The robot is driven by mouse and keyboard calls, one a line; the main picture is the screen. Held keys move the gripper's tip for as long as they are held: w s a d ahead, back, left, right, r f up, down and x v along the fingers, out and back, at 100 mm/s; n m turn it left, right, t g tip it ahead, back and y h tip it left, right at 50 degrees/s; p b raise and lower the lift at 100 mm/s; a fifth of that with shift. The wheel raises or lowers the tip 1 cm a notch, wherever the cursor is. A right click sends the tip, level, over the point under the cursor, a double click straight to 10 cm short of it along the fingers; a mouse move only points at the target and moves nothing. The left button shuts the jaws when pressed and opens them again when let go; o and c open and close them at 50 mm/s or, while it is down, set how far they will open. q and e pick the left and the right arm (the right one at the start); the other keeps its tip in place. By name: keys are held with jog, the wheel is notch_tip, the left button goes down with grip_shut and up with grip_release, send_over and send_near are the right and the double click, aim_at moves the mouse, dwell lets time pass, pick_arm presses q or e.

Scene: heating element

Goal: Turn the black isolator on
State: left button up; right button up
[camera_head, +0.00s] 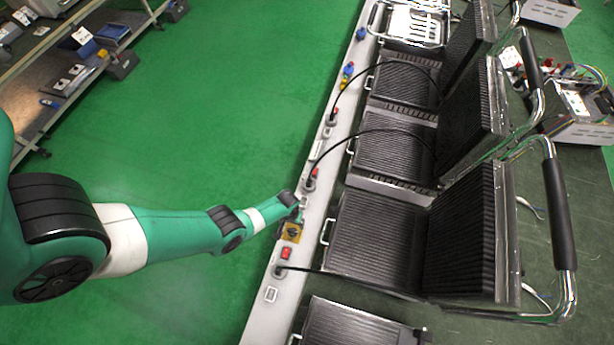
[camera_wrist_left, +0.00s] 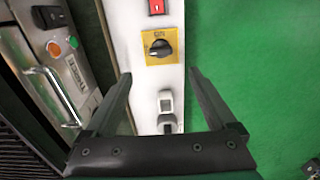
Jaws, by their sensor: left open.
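The black isolator (camera_head: 291,232) is a rotary knob on a yellow square plate, set in the long white panel (camera_head: 262,310). In the left wrist view, the isolator (camera_wrist_left: 160,48) lies just beyond the fingertips, between their lines. Its bar lies roughly across the panel, and lettering like "ON" shows on the plate above it. My left gripper (camera_wrist_left: 160,76) is open and empty, its fingers on either side of the white panel's width. In the head view, the left gripper (camera_head: 298,208) is beside the isolator and partly hidden by my wrist. My right gripper is not in view.
A red switch (camera_head: 286,253) sits close to the isolator; it also shows in the wrist view (camera_wrist_left: 157,7). Black cables (camera_head: 345,274) run from the panel to open contact grills (camera_head: 375,240) on the right. Green floor lies left of the panel.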

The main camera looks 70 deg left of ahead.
aim_at(293, 231)
pick_arm(q)
notch_tip(293, 231, down, 12)
jog(key=b, duration=1)
jog(key=shift+a+r, duration=0.1)
jog(key=shift+a, duration=0.05)
jog(key=shift+r, duration=0.1)
jog(key=shift+c, duration=0.2)
jog(key=c, duration=1.3)
jog(key=shift+c, duration=0.2)
